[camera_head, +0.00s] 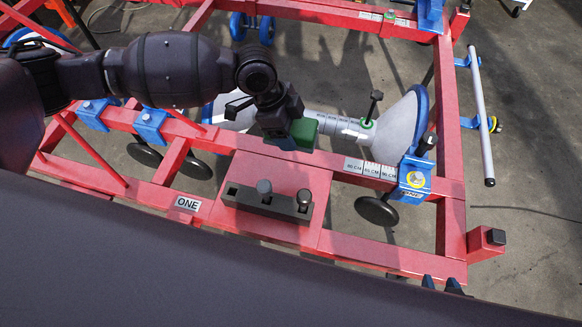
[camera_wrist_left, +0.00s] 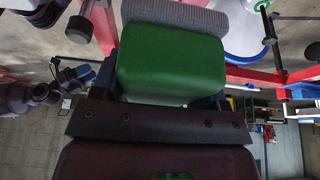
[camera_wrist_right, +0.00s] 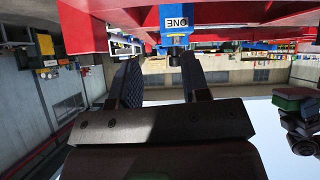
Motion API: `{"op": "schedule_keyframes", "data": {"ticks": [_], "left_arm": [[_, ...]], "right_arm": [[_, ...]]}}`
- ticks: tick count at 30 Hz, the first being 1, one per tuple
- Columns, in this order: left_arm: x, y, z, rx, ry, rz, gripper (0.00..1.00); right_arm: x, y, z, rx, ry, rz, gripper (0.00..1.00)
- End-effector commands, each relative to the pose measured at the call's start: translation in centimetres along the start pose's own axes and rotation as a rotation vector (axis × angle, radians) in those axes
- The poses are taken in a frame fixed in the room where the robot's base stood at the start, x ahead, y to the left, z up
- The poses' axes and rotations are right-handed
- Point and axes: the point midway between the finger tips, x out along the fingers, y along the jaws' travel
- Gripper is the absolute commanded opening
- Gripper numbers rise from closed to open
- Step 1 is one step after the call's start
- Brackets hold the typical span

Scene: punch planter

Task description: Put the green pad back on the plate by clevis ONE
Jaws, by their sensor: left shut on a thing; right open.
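The green pad (camera_head: 304,134) is in my left gripper (camera_head: 290,132), which is shut on it above the red frame. The pad fills the middle of the left wrist view (camera_wrist_left: 172,62). A flat red plate (camera_head: 275,172) lies on the frame below and left of the pad, with a dark block on it. A blue clevis marked ONE (camera_head: 411,184) sits to the right on the front beam; it also shows in the right wrist view (camera_wrist_right: 177,22). My right gripper (camera_wrist_right: 161,65) is open and empty, its fingers pointing towards that clevis.
The dark block (camera_head: 255,202) carries two upright pegs. A grey roller with a flared end (camera_head: 392,127) and a black T-handle (camera_head: 373,103) stand behind the front beam.

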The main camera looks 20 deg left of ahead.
Motion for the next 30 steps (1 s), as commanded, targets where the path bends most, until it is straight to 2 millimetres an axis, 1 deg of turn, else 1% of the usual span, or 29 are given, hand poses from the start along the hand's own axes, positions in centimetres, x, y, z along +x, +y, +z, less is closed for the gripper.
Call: {"op": "schedule_keyframes", "data": {"ticks": [1,9,12,16,23,26,30], "left_arm": [[1.7,0.1,0.7,-0.005,-0.001,0.010,0.45],[7.1,0.1,2.9,-0.004,0.000,0.009,0.45],[8.8,0.2,3.6,-0.003,-0.001,0.009,0.45],[10.2,0.1,4.2,-0.002,0.001,0.005,0.45],[11.1,0.0,4.6,0.000,0.000,0.002,0.45],[12.3,0.1,5.1,-0.001,0.000,0.005,0.45],[14.5,0.2,6.0,-0.003,0.000,0.008,0.45]], "right_arm": [[0.2,-0.1,0.7,0.001,-0.012,-0.001,0.43],[1.0,-0.3,1.1,0.004,-0.013,-0.004,0.43],[1.3,-0.3,1.4,0.003,-0.017,-0.003,0.43],[1.4,-0.2,1.8,0.003,-0.025,-0.002,0.43],[1.4,-0.1,1.9,0.002,-0.026,-0.001,0.43],[1.5,-0.2,2.3,0.000,-0.032,-0.003,0.43],[1.6,-0.2,3.0,-0.003,-0.045,-0.006,0.43]]}}
